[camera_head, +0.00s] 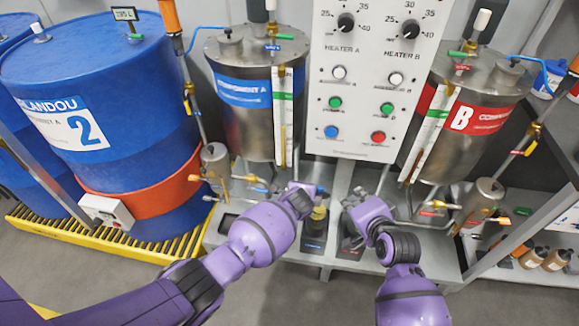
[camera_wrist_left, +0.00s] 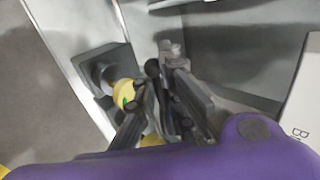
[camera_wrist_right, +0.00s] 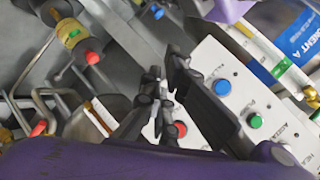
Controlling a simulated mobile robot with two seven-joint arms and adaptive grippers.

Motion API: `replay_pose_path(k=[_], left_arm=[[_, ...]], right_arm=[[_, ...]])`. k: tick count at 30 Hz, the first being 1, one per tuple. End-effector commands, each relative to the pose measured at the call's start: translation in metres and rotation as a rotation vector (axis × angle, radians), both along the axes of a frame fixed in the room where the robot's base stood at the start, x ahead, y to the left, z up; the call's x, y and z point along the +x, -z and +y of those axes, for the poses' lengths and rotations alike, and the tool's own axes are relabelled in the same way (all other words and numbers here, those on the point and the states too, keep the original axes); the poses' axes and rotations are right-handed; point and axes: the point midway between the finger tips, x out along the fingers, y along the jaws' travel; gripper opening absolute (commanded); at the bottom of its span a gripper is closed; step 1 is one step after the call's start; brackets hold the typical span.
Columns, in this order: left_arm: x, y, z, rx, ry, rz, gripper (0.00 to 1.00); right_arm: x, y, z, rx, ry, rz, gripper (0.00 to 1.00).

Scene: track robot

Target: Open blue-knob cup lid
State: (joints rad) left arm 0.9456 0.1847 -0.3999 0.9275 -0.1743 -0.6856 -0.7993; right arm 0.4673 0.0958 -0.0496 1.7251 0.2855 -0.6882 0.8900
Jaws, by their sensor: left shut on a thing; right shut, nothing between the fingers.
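A small yellow cup (camera_head: 319,213) stands on a dark base with a blue label at the front of the grey bench. A blue bit (camera_head: 320,189), apparently the lid's knob, shows just above it at the tips of my left gripper (camera_head: 313,196). In the left wrist view this gripper (camera_wrist_left: 163,62) is shut; its fingers hide what they hold. The yellow cup (camera_wrist_left: 124,93) shows beside them there. My right gripper (camera_head: 350,200) is shut and empty to the right of the cup. Its closed fingertips show in the right wrist view (camera_wrist_right: 162,75).
A tank with a blue label (camera_head: 230,115) and one with a red label (camera_head: 485,65) flank a white control panel (camera_head: 365,130) behind the grippers. Valves and pipes crowd the bench. A blue barrel (camera_head: 140,80) stands at left. The floor in front is clear.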

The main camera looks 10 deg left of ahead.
Motion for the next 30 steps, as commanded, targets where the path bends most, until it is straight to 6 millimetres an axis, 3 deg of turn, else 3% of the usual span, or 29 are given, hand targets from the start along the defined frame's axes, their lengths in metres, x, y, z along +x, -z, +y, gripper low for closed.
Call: replay_pose_path(k=[3,11,30], left_arm=[[0.001,-0.001,-0.001,-0.002,-0.001,-0.001,0.00],[0.002,-0.001,-0.001,-0.002,-0.001,-0.001,0.00],[0.002,-0.002,-0.001,-0.004,-0.001,-0.002,0.00]], right_arm=[[-0.010,0.025,0.000,0.157,0.085,0.137,0.00],[-0.014,0.034,0.005,0.296,0.170,0.230,0.00],[0.064,0.093,0.038,0.296,0.172,0.229,0.00]])
